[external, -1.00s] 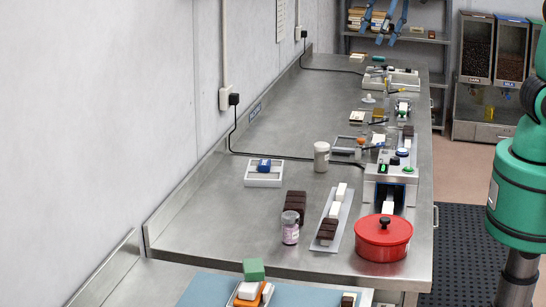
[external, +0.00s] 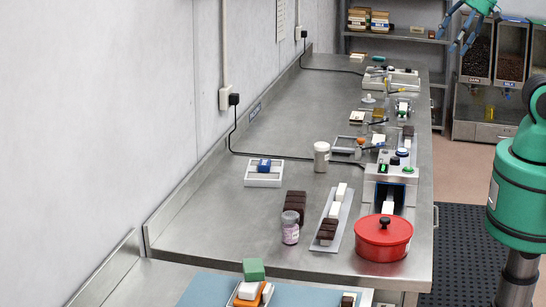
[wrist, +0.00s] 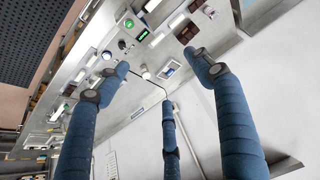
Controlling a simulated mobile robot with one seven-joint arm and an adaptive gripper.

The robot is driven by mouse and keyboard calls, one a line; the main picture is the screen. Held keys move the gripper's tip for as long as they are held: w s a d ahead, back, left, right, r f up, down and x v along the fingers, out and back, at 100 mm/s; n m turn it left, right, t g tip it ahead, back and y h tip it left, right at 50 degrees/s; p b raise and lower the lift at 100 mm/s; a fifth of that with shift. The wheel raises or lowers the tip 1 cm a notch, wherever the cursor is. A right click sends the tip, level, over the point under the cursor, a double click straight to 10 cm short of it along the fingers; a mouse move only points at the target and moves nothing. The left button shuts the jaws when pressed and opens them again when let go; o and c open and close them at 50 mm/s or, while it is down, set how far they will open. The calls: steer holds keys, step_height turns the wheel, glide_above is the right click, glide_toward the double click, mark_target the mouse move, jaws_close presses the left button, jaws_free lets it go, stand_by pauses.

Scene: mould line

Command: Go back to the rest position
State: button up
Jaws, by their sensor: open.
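My gripper (external: 468,30) is high at the top right of the external view, in front of the back shelf and the bean dispensers. It is clear of the bench and touches nothing. In the wrist view its blue fingers (wrist: 165,85) are spread wide apart, with nothing between them. The steel bench (external: 290,120) lies well beyond the fingertips. The upper links of my arm run out of the picture.
A red pot (external: 383,238) stands at the bench's near right edge. Beside it are a tray with white and dark blocks (external: 335,215), a jar (external: 290,228) and a machine with a green button (external: 392,180). Dispensers (external: 493,60) stand at the back right. The bench's left half is mostly clear.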

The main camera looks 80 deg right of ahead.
steer(key=shift+s+d+f, duration=0.1)
steer(key=shift+s+f, duration=0.1)
steer(key=shift+s, duration=0.2)
step_height(320, 180, down, 14)
steer(key=b, duration=1.4)
